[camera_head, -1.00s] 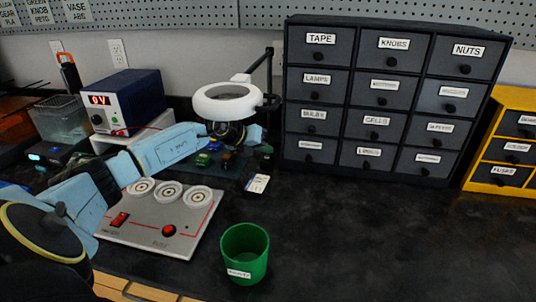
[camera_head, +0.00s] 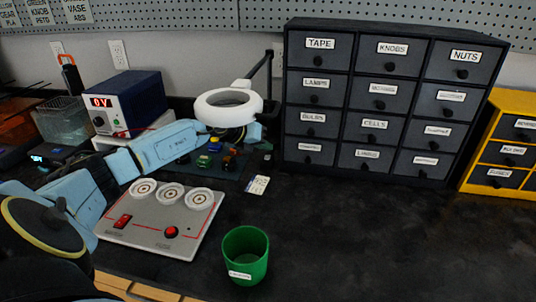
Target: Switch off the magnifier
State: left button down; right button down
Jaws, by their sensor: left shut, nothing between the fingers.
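The magnifier (camera_head: 211,114) is a white ring lamp on a dark jointed arm, at the back of the bench left of the drawer cabinet. My left arm reaches in from the left, and my left gripper (camera_head: 232,131) is at the ring's lower edge, partly hidden by it. It is shut and holds nothing. I cannot tell whether it touches the ring. The magnifier's switch cannot be made out. My right gripper is not in view.
A grey panel (camera_head: 150,229) with three round dials and red switches lies in front of my left arm. A green cup (camera_head: 245,246) stands right of it. A power supply (camera_head: 146,88) and a dark drawer cabinet (camera_head: 363,103) flank the magnifier.

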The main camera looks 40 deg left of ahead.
pick_arm(q)
jog(key=r+p, duration=0.2)
jog(key=r, duration=0.1)
jog(key=r+p, duration=0.1)
jog(key=p, duration=0.1)
jog(key=shift+s+d+r, duration=0.15)
jog(key=shift+s+r, duration=0.1)
jog(key=shift+r, duration=0.05)
